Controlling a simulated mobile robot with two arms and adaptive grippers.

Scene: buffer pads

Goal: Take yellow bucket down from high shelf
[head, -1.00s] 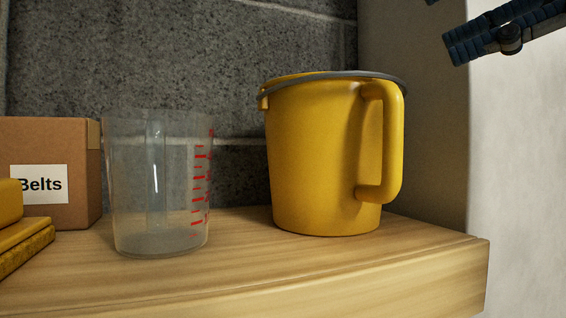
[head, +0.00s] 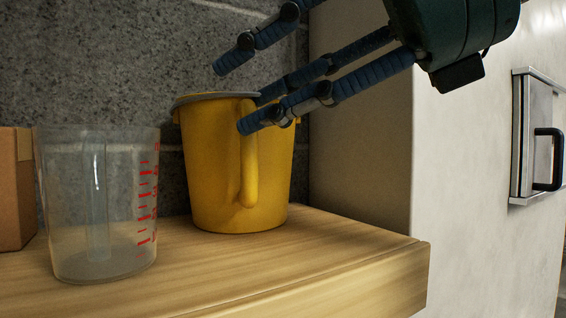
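The yellow bucket (head: 215,170) stands upright on the wooden shelf (head: 340,262), with a grey rim and a side handle (head: 249,165) facing me. My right gripper (head: 240,95) comes in from the upper right with its blue ribbed fingers spread apart. One finger reaches above and behind the rim. Another finger crosses in front of the top of the handle; I cannot tell whether it touches. The fingers are not closed on anything. My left gripper is not in view.
A clear measuring jug (head: 75,215) with red marks stands left of the bucket, with a small gap between. A cardboard box (head: 14,190) is at the far left. A side wall (head: 360,150) bounds the shelf on the right. A metal panel with a black handle (head: 548,158) is farther right.

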